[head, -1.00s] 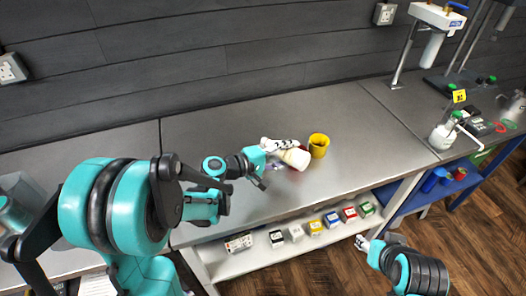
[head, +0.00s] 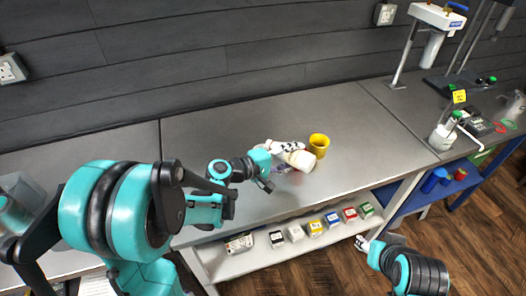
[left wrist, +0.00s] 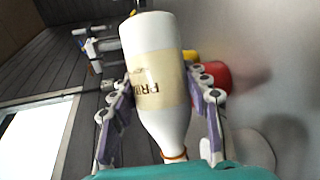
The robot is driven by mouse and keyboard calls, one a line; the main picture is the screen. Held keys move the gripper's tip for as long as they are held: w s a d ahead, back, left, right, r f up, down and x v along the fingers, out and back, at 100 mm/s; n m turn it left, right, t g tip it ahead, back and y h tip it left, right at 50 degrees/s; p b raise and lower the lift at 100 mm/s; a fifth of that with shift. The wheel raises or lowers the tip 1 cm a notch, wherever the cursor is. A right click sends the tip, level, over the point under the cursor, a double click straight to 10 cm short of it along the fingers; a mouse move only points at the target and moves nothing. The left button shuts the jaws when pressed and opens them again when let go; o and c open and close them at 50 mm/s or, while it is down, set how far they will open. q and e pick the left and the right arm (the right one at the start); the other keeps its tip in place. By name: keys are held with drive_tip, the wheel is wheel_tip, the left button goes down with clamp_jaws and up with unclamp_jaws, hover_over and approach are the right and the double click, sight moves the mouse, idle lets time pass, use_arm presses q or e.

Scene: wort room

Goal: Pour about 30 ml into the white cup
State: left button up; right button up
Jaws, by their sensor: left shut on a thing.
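My left gripper (head: 284,158) is shut on a white bottle with a cream label (head: 302,160), above the bench. In the left wrist view the bottle (left wrist: 155,80) lies between the two fingers, its broad base away from me and its narrow neck, with an orange ring, low in the picture. In the head view it is strongly tilted, its broad end to the right. I cannot make out a white cup for certain; a pale rounded shape shows low right in the left wrist view. My right gripper (head: 363,243) is at the lower right, its fingers too small to judge.
A yellow cup (head: 319,145) stands just right of the bottle. A red object (left wrist: 214,76) shows behind the bottle in the left wrist view. Several small coloured boxes (head: 315,228) line the shelf below. The bench's middle right is clear.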

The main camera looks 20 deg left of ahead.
idle(0.7)
use_arm(q)
drive_tip(key=shift+d+r, duration=0.1)
drive_tip(key=shift+r, duration=0.1)
drive_tip(key=shift+s+d+f+m+y+p, duration=0.1)
drive_tip(key=shift+f+m+y+p, duration=0.65)
drive_tip(key=shift+m, duration=0.25)
drive_tip(key=shift+a+r+m+y+p, duration=0.35)
drive_tip(key=shift+r+m+p, duration=0.2)
drive_tip(key=shift+p, duration=0.4)
drive_tip(key=shift+f, duration=0.1)
drive_tip(key=shift+w+a+r+m+y+p, duration=0.2)
drive_tip(key=shift+r+m+y+p, duration=0.1)
drive_tip(key=shift+m, duration=0.15)
drive_tip(key=shift+a+y, duration=0.15)
drive_tip(key=shift+y, duration=0.15)
drive_tip(key=shift+m, duration=0.3)
drive_tip(key=shift+w, duration=0.1)
